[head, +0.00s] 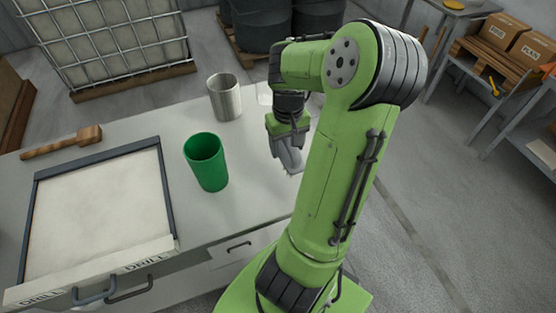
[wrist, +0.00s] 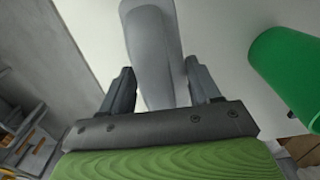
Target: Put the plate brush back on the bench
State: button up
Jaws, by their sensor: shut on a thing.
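My gripper (wrist: 160,68) is shut on a smooth grey object, taken to be the plate brush (wrist: 152,35), which runs up between the two fingers in the wrist view. Its far end is cut off by the top of that view, and I see no bristles. In the head view my gripper (head: 284,137) points down over the right end of the pale bench (head: 238,208), with the grey brush (head: 291,158) below it. I cannot tell whether the brush touches the bench top.
A green cup (head: 207,165) stands left of my gripper, and a metal cup (head: 225,98) behind it. A clear container (head: 264,93) is partly hidden behind my arm. Bare bench top lies around the green cup.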

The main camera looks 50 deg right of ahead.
aim_at(286, 159)
notch_tip(286, 159, down, 7)
jog(key=shift+w+r+b, duration=0.1)
jog(key=shift+r+b, duration=0.1)
jog(key=shift+b, duration=0.75)
jog(key=o, duration=1)
jog(key=shift+o, duration=0.2)
